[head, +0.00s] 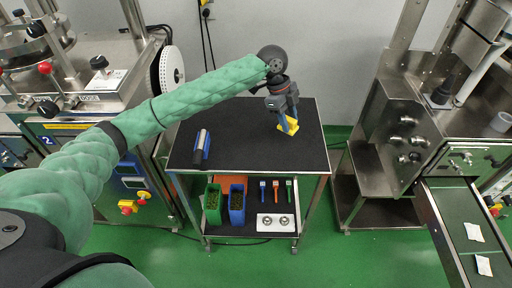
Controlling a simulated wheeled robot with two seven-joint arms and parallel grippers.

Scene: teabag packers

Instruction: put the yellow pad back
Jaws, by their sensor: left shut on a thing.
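The yellow pad (284,129) is at the right part of the cart's black top. My left gripper (288,124) points down over it, its blue fingertips shut on the pad. The fingers hide part of the pad. I cannot tell whether the pad touches the cart top or is just above it. My right gripper does not show.
A blue and grey tool (202,146) lies left on the cart top (240,130). The lower shelf holds a green bin (213,205), a blue bin (237,206), several small scoops and a white tray (275,223). Steel machines stand on both sides. The top's middle is clear.

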